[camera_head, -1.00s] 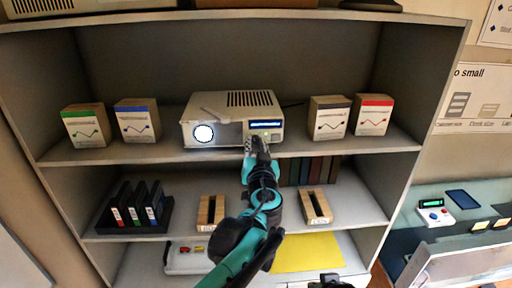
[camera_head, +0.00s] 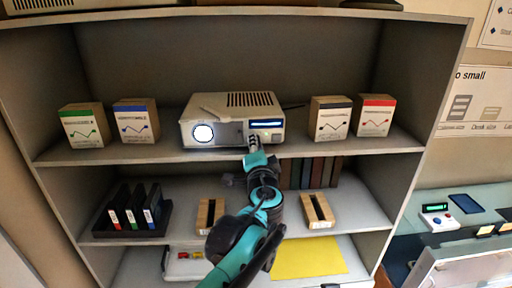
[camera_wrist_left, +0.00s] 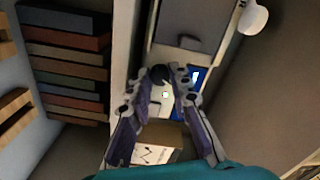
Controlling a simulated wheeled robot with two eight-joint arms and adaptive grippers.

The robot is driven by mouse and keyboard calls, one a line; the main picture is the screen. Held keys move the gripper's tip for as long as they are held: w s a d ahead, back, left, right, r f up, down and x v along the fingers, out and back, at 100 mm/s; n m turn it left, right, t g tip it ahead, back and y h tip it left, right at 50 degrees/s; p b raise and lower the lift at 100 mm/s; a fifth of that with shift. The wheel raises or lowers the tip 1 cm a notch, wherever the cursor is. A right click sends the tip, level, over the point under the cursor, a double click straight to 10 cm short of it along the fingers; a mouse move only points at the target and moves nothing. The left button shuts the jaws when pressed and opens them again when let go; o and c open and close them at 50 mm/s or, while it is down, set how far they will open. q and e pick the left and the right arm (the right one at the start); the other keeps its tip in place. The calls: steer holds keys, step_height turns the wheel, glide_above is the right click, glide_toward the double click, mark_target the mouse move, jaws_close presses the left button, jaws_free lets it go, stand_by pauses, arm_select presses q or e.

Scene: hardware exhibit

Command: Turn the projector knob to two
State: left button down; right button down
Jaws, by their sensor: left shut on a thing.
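The white projector (camera_head: 202,110) stands on the upper shelf with its round lens lit at the left of its front. A blue display strip (camera_head: 266,124) is at the right of its front. My left gripper (camera_head: 254,141) is at the projector's front, just below this strip. In the left wrist view, the projector's front (camera_wrist_left: 178,38) faces me, and the fingers of my left gripper (camera_wrist_left: 171,76) are closed around the small dark knob (camera_wrist_left: 158,74). The fingers partly cover the knob and the blue display, so I cannot read its setting. My right gripper is not in view.
Two boxes stand left of the projector (camera_head: 136,121) and two right of it (camera_head: 330,120). Below are a black binder rack (camera_head: 133,231), wooden blocks (camera_head: 318,210) and a row of books (camera_head: 309,172).

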arm_select(q)
steer(key=shift+m, duration=1.3)
steer(key=c, duration=1.7)
jaws_free()
steer(key=shift+s, duration=0.15)
steer(key=s, duration=1.1)
steer(key=shift+s, duration=0.4)
steer(key=shift+f+b, duration=0.1)
steer(key=shift+b, duration=0.2)
